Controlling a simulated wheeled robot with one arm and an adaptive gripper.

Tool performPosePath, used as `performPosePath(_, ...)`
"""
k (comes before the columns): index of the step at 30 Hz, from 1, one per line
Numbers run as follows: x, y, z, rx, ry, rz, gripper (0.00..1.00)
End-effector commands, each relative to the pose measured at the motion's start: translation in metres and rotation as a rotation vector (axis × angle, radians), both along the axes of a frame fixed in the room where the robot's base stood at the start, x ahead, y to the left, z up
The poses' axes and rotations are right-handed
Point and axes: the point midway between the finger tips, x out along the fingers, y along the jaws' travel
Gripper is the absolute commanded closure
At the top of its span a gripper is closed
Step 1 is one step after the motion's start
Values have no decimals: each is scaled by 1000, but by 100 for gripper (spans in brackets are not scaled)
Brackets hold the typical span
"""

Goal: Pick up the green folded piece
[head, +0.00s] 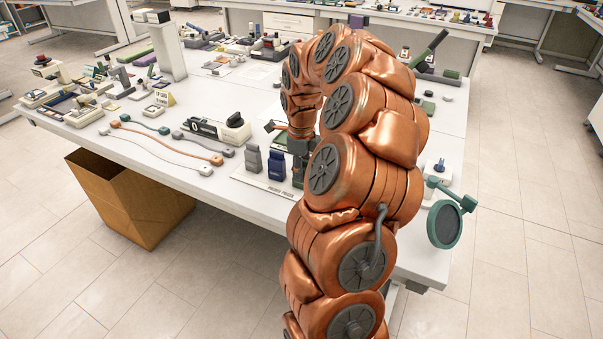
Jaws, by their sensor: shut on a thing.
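The green folded piece (298,175) stands at the right end of a short row, beside a blue folded piece (276,163) and a grey one (253,158). The row is on a pale board (262,185) near the table's front edge. My gripper (299,155) points down over the green piece and is shut on its upper part. My copper arm hides the right side of the piece. I cannot tell whether its lower end touches the board.
The white table (225,175) holds several cables (165,150), a beige device (220,129) and small tools at left. A round green-rimmed magnifier (445,222) juts over the right edge. An open cardboard box (140,205) stands on the floor at left.

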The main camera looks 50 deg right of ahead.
Motion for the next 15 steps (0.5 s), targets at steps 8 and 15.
performPosePath(8, 1, -1, 14, -3, -3, -1, 100)
performPosePath(15, 6, -11, 34, -1, 0, -3, 100)
